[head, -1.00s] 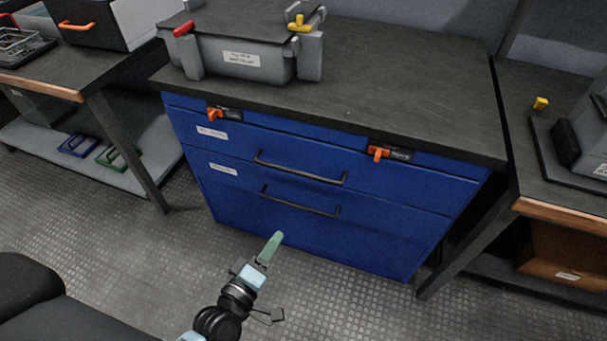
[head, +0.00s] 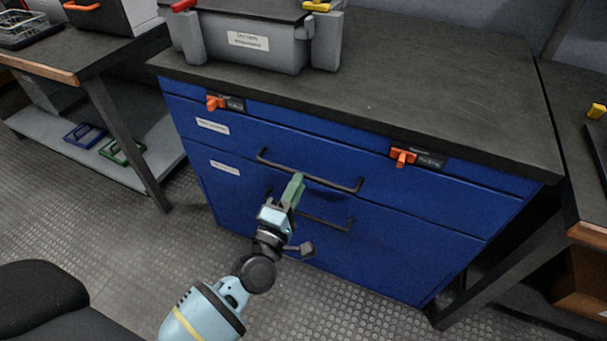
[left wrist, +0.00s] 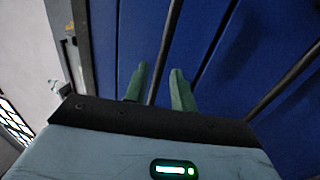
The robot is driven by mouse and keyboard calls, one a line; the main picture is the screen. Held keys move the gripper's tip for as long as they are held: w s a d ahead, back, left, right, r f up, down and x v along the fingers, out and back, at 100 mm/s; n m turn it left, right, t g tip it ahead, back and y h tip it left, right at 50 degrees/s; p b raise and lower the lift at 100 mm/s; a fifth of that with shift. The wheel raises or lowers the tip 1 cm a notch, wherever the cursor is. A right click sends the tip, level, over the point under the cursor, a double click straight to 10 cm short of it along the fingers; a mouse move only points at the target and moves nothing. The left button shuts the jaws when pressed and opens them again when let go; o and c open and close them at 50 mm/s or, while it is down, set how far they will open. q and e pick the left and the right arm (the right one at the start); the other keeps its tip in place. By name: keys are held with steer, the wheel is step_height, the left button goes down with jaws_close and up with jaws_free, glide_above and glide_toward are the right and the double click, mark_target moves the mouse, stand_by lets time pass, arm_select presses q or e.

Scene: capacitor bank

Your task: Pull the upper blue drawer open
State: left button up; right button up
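The upper blue drawer (head: 425,193) is shut in the blue cabinet under the dark worktop. Its black bar handle (head: 335,186) runs across its front. My left gripper (head: 295,181) is at the left half of this handle. In the left wrist view, the handle bar (left wrist: 166,50) passes between the two green fingers (left wrist: 158,85). The fingers are apart, with gaps beside the bar, so the gripper looks open. The gripper partly covers the lower drawer's handle (head: 325,222), which also shows at the right of the left wrist view (left wrist: 285,80). My right gripper is not in view.
Orange latches (head: 215,102) (head: 403,157) sit on the strip above the drawer. A grey case (head: 250,45) stands on the worktop (head: 420,80). Another table (head: 90,60) is at the left. The floor (head: 330,305) before the cabinet is clear apart from my arm.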

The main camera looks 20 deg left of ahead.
arm_select(q)
steer(key=shift+w+r, duration=0.2)
steer(key=shift+w, duration=0.8)
steer(key=shift+w+r, duration=0.15)
steer(key=shift+w, duration=0.85)
steer(key=shift+c, duration=0.3)
jaws_close()
